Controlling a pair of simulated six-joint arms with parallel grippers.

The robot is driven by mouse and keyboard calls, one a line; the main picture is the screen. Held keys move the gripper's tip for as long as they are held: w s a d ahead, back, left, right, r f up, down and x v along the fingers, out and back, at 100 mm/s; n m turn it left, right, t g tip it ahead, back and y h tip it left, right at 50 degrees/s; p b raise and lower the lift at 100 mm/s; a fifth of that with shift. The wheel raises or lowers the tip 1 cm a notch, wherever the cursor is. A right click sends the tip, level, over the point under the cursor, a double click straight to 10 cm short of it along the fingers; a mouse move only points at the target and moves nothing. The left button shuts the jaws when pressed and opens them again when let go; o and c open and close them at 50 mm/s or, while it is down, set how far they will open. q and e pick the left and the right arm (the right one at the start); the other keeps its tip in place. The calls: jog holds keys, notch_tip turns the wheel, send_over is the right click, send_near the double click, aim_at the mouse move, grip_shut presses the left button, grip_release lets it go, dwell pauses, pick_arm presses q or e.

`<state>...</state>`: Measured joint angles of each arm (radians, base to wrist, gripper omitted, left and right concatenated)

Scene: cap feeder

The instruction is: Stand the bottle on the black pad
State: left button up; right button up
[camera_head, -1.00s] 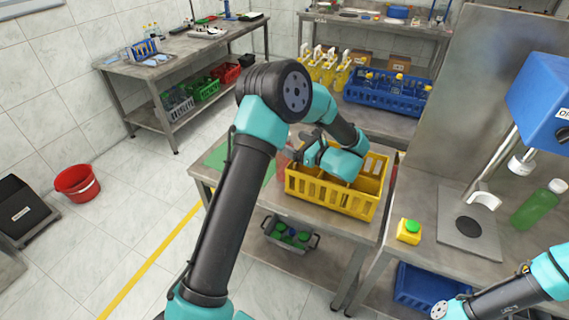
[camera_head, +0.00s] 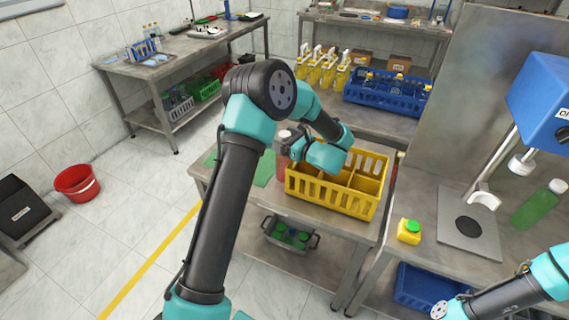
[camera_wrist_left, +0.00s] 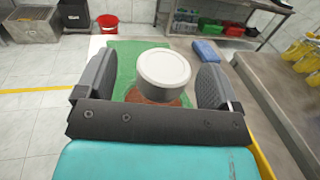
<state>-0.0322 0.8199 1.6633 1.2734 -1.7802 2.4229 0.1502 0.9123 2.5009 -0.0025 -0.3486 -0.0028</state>
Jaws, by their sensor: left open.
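A reddish bottle with a white cap (camera_head: 283,164) stands at the left end of the yellow crate, beside the green mat. In the left wrist view its white cap (camera_wrist_left: 164,70) shows between the fingers, and its lower body is mostly hidden. My left gripper (camera_wrist_left: 157,60) is open, with a finger on either side of the bottle and gaps visible beside the cap. It also shows in the head view (camera_head: 291,146). The round black pad (camera_head: 468,227) lies bare on the grey plate under the blue machine. My right gripper is out of view.
The yellow crate (camera_head: 310,195) with dividers stands right of the bottle; the green mat (camera_head: 264,170) lies left. The blue machine (camera_head: 545,105) overhangs the pad. A green bottle (camera_head: 538,206) is right of the plate, and a yellow block with a green button (camera_head: 409,231) is left.

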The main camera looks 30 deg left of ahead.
pick_arm(q)
jog(key=shift+c, duration=0.2)
jog(key=shift+f, duration=0.1)
grip_shut()
dwell(0.5)
